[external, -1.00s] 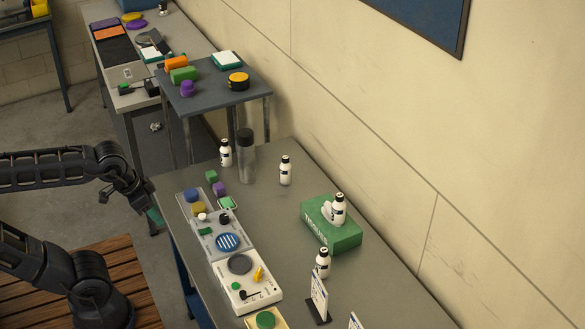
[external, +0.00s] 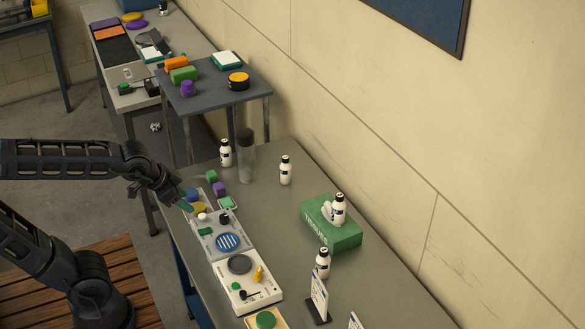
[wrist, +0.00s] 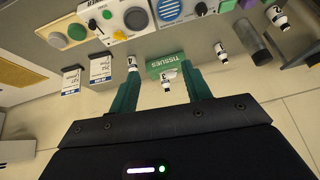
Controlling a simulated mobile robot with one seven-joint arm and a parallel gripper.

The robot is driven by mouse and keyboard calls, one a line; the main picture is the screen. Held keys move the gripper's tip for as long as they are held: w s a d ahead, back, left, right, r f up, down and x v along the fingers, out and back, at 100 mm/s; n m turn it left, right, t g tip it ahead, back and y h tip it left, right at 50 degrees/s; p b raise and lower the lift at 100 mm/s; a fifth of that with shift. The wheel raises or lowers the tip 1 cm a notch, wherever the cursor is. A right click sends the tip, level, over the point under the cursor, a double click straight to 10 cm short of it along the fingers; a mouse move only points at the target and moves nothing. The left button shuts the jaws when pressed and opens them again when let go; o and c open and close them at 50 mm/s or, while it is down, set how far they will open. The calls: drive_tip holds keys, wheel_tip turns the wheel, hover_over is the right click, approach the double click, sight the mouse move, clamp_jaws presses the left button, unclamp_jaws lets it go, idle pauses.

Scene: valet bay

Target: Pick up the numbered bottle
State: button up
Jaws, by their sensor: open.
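Several small white bottles with black caps and dark label marks stand about the grey workbench. One bottle (external: 338,209) is at the green tissue box (external: 330,226), also seen between my fingers' lines in the wrist view (wrist: 166,84). Others are a bottle near the bench front (external: 322,263), a bottle at mid-bench (external: 285,171) and a bottle at the back (external: 226,153). My gripper (external: 184,205) is open and empty, over the bench's left edge beside the panels and apart from all bottles. Its green fingers also show in the wrist view (wrist: 160,72).
A dark-capped clear cylinder (external: 246,157) stands beside the back bottle. Control panels (external: 240,268) with knobs line the bench's left side. A small sign (external: 319,300) stands near the front bottle. A wall runs along the right. Bare bench lies between panels and tissue box.

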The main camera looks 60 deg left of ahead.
sight(324, 250)
drive_tip(key=w+d+f+m+t+h, duration=0.1)
drive_tip(key=w+f+m+t, duration=0.2)
drive_tip(key=w, duration=0.9)
drive_tip(key=w+d+f+m+t+h, duration=0.15)
drive_tip(key=w+f, duration=0.25)
drive_tip(key=w, duration=0.8)
drive_tip(key=w+d+f+m+t+h, duration=0.1)
drive_tip(key=w+d+f+m+h, duration=0.15)
drive_tip(key=d+f+h, duration=0.4)
drive_tip(key=w+d+f+m+t+h, duration=0.1)
drive_tip(key=w+d+f+t+h, duration=0.2)
drive_tip(key=f, duration=0.7)
drive_tip(key=shift+g+h, duration=0.4)
drive_tip(key=shift+g, duration=0.35)
drive_tip(key=shift+w+a+r+x, duration=0.15)
drive_tip(key=shift+x, duration=1.05)
drive_tip(key=shift+w+a+r+x, duration=0.1)
drive_tip(key=shift+w+a+x, duration=0.1)
drive_tip(key=shift+x, duration=1)
drive_tip(key=shift+w+a+r+x, duration=0.1)
drive_tip(key=shift+a+r+x, duration=0.05)
drive_tip(key=shift+x, duration=1.05)
clamp_jaws()
